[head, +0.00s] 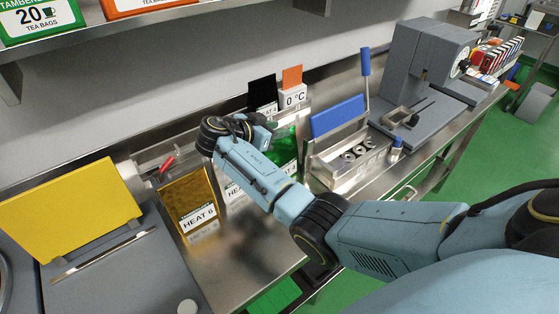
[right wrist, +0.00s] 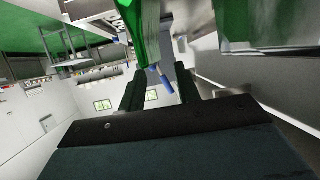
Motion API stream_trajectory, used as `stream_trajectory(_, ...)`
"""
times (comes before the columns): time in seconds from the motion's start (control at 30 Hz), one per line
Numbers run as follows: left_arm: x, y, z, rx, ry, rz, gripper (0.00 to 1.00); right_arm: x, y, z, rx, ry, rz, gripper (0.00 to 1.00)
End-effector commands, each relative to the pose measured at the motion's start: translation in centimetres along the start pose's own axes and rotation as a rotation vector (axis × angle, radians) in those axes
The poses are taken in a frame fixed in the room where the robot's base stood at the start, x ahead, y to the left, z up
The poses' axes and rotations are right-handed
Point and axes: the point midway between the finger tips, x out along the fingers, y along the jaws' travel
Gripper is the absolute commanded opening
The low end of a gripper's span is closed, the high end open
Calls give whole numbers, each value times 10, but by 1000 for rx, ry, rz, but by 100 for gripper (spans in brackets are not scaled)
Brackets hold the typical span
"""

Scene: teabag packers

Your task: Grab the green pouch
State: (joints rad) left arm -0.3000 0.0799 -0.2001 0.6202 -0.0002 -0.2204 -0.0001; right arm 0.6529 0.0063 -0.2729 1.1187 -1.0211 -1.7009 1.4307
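The green pouch (head: 284,146) stands upright among the packets on the steel counter, partly hidden behind my right forearm. My right gripper (head: 256,132) is close to the pouch, at its upper left in the head view. In the right wrist view the two dark fingers of the right gripper (right wrist: 159,84) are spread apart. A green pouch with a pale side (right wrist: 148,28) shows just beyond the fingertips there, nearer the left finger. I cannot tell whether it touches. My left gripper is not in view.
A gold HEAT 6 pouch (head: 192,207) stands left of my right arm. Black (head: 262,91) and orange (head: 292,76) packets stand behind. A blue-lidded sealer (head: 338,117) and a grey machine (head: 425,70) are to the right. A yellow panel (head: 68,212) is at left.

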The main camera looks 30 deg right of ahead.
Motion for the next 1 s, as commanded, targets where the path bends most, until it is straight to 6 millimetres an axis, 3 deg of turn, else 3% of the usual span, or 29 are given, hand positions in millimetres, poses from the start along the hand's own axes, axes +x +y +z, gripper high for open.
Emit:
stream_trajectory(0.2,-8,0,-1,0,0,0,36,30,2,1,-1,1,1,33)
stream_trajectory(0.5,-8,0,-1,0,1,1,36,35,2,2,0,0,-1,33)
stream_trajectory(0.77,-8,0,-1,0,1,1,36,34,2,2,0,0,-1,0)
stream_trajectory(1.0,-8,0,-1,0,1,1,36,34,2,1,0,0,-1,0)
